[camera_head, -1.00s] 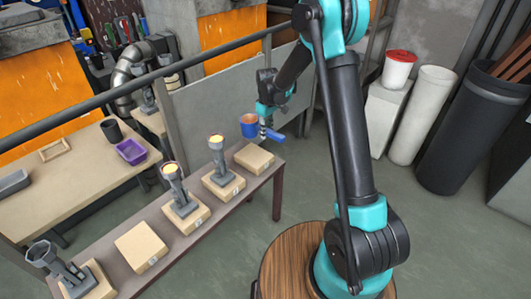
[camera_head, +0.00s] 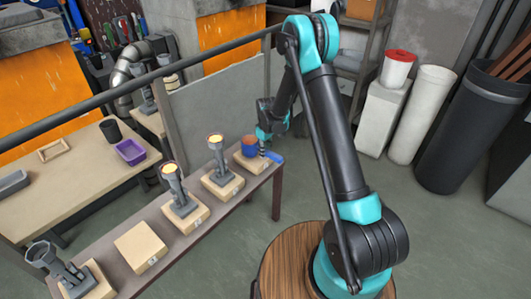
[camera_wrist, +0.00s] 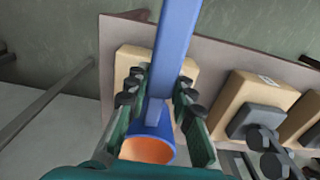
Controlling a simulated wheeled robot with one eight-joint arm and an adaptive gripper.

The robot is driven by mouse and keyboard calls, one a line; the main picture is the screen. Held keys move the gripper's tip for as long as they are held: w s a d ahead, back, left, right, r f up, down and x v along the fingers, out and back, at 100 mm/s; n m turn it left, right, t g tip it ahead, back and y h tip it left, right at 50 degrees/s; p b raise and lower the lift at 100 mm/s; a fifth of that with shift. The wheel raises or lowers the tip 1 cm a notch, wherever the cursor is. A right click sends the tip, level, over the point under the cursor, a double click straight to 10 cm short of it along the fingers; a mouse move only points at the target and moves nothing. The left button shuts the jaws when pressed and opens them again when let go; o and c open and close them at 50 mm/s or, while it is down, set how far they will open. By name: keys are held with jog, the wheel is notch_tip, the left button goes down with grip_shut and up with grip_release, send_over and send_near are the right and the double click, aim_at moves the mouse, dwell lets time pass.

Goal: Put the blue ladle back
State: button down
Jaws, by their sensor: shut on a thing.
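The blue ladle (camera_head: 250,146) has a cup with an orange inside and a blue handle that points right in the head view. My gripper (camera_head: 264,138) is shut on the ladle's handle. In the wrist view the handle (camera_wrist: 173,50) runs between the fingers and the orange inside of the cup (camera_wrist: 147,151) shows below them. The ladle is at the rightmost wooden block (camera_head: 256,162), with the cup over or on it. I cannot tell whether it touches the block.
The narrow bench (camera_head: 108,265) holds a row of wooden blocks. One block (camera_head: 140,246) is bare. A grey panel (camera_head: 213,110) stands behind the bench.

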jog(key=c, duration=1.3)
grip_release()
jog(key=shift+f, duration=0.1)
notch_tip(320, 180, up, 12)
jog(key=s+d+r+m+t, duration=0.1)
jog(key=s+d+r+m, duration=0.2)
jog(key=s+d+r, duration=0.5)
jog(key=s+d+m+t, duration=0.1)
jog(key=s+d, duration=0.3)
jog(key=s, duration=0.4)
jog(key=s+d+f+m+t, duration=0.1)
jog(key=s+d+m, duration=0.3)
jog(key=s, duration=0.4)
jog(key=s+d+m+t, duration=0.1)
jog(key=s+d+m, duration=0.1)
jog(key=s+d, duration=0.4)
jog(key=shift+s+d+f, duration=0.15)
jog(key=shift+s+f, duration=0.05)
jog(key=shift+s, duration=0.75)
